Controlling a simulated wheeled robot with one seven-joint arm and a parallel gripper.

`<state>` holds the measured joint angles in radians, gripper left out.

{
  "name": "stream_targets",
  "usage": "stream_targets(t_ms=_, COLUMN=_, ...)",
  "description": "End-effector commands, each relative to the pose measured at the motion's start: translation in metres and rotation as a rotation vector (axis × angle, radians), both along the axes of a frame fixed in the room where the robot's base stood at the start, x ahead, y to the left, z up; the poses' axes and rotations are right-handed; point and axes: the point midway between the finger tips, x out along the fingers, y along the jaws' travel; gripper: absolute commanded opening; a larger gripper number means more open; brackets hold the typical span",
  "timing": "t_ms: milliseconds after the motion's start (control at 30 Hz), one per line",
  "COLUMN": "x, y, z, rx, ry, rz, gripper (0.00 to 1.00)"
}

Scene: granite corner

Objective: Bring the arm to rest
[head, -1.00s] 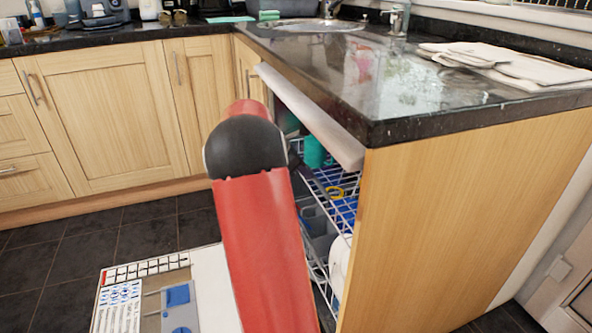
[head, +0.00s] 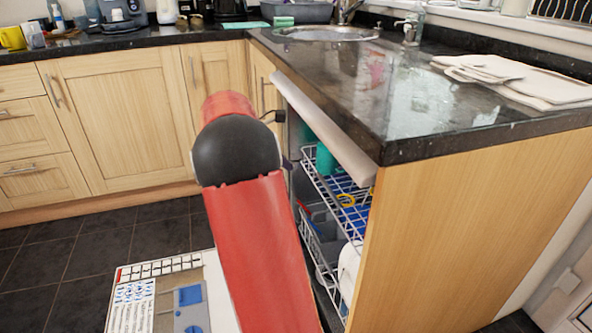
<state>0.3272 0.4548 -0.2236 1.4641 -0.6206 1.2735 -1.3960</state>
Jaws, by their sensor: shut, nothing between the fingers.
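My own red arm with a dark round joint reaches from the bottom middle of the head view toward the open dishwasher. My gripper is not clearly seen; the arm hides the space behind it. Small dark parts show just right of the joint, but I cannot tell what they are. The dishwasher's upper rack (head: 348,214) stands right of my arm, with a green cup (head: 325,160) and a yellow item on it. I see no gap between arm and rack edge clearly enough to judge contact.
A black granite counter (head: 440,110) with folded cloths (head: 515,82) and a sink (head: 327,34) lies above the dishwasher. The dishwasher's silver front edge (head: 325,130) juts out beside my arm. Wooden cabinets (head: 115,120) stand at left. A printed board (head: 150,300) lies low down; dark floor tiles at left are clear.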

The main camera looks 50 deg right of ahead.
Motion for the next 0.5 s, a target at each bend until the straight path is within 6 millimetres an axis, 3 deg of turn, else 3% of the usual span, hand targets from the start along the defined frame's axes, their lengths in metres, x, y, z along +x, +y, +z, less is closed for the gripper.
stream_targets(t_ms=400, x=0.003, y=0.007, z=0.010, rx=0.001, ry=-0.004, rz=-0.001, gripper=0.00)
stream_targets(t_ms=500, x=0.001, y=0.019, z=0.015, rx=0.007, ry=-0.051, rz=-0.015, gripper=0.00)
